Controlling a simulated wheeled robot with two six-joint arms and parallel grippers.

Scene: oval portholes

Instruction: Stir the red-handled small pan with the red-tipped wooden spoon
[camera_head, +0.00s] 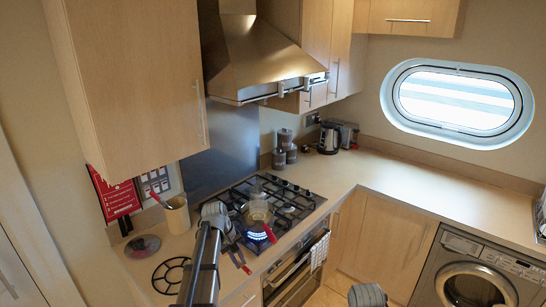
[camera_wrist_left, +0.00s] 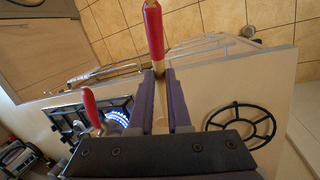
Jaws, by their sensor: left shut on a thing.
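The red-handled small pan (camera_head: 257,211) stands on the hob; its red handle (camera_head: 270,233) points toward the front, beside a lit blue flame. The handle also shows in the left wrist view (camera_wrist_left: 91,106). My left gripper (camera_head: 226,228) is just left of the pan, above the hob's left edge. It is shut on the red-tipped wooden spoon (camera_head: 239,261), whose red end points down to the front. In the left wrist view the spoon (camera_wrist_left: 153,32) runs between the fingers (camera_wrist_left: 164,90); its other end is hidden. My right gripper's fingers do not show.
Left of the hob stand a utensil crock (camera_head: 177,215), a glass lid (camera_head: 142,246) and a black trivet (camera_head: 172,274). The range hood (camera_head: 258,55) hangs above. The right counter (camera_head: 430,189) is clear.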

